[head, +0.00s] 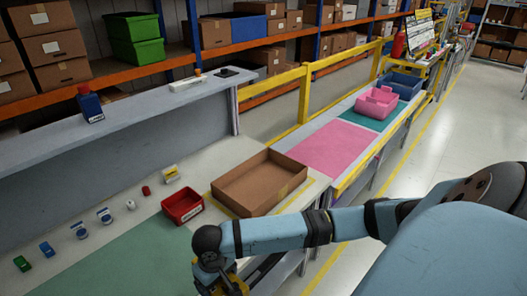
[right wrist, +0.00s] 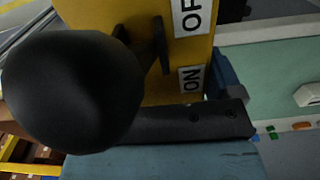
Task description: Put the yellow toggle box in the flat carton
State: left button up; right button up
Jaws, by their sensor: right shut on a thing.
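The yellow toggle box (right wrist: 110,15) fills the upper middle of the right wrist view, with white ON and OFF labels on its face. A large black rounded part in front of it hides much of that face. My right gripper (head: 220,282) is shut on the box at the bottom of the head view. Bits of the yellow box (head: 231,268) show there beside the dark fingers, and the rest is hidden. The flat carton (head: 262,183) is a shallow open brown box, seemingly empty, on the bench beyond and right of the gripper. My left gripper is not in view.
A red bin (head: 182,206) stands just left of the carton. Several small items, including a yellow-and-white one (head: 170,173), line the bench to the left. A green mat (head: 120,255) lies in front. A raised grey shelf (head: 120,103) runs behind.

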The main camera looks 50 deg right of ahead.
aim_at(258, 186)
jog(key=l+u, duration=0.1)
jog(key=l, duration=0.45)
jog(key=k+l, duration=0.1)
jog(key=l, duration=0.45)
jog(key=l+u, duration=0.15)
jog(key=l, duration=0.4)
jog(key=k+l+u, duration=0.1)
jog(key=l, duration=0.45)
jog(key=k+l, duration=0.1)
jog(key=l, duration=0.4)
jog(key=u, duration=0.05)
